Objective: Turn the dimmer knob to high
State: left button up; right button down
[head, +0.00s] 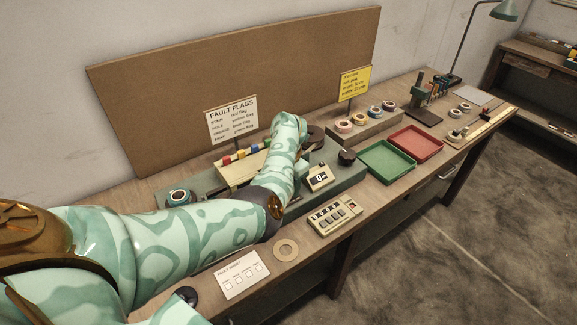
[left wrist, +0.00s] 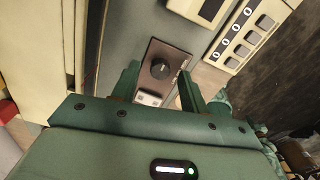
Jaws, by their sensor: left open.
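The dimmer knob (left wrist: 158,69) is a small round black knob on a dark brown plate (left wrist: 172,50), set in a grey-green panel. It shows in the left wrist view between the two green fingers of my left gripper (left wrist: 159,76). The fingers are apart, one on each side of the knob in the picture, with gaps visible; I cannot tell how far above the panel the tips are. A small white label (left wrist: 149,98) lies just below the knob. In the head view my left arm hides the knob and the gripper. My right gripper is not in view.
A counter box (head: 319,177) and a keypad (head: 335,215) sit close to my left arm. A black knob-like part (head: 347,157), a green tray (head: 386,161) and a red tray (head: 415,144) are farther right.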

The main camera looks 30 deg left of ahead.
pick_arm(q)
notch_tip(320, 180, up, 16)
jog(key=p, duration=0.5)
jog(key=shift+f, duration=0.25)
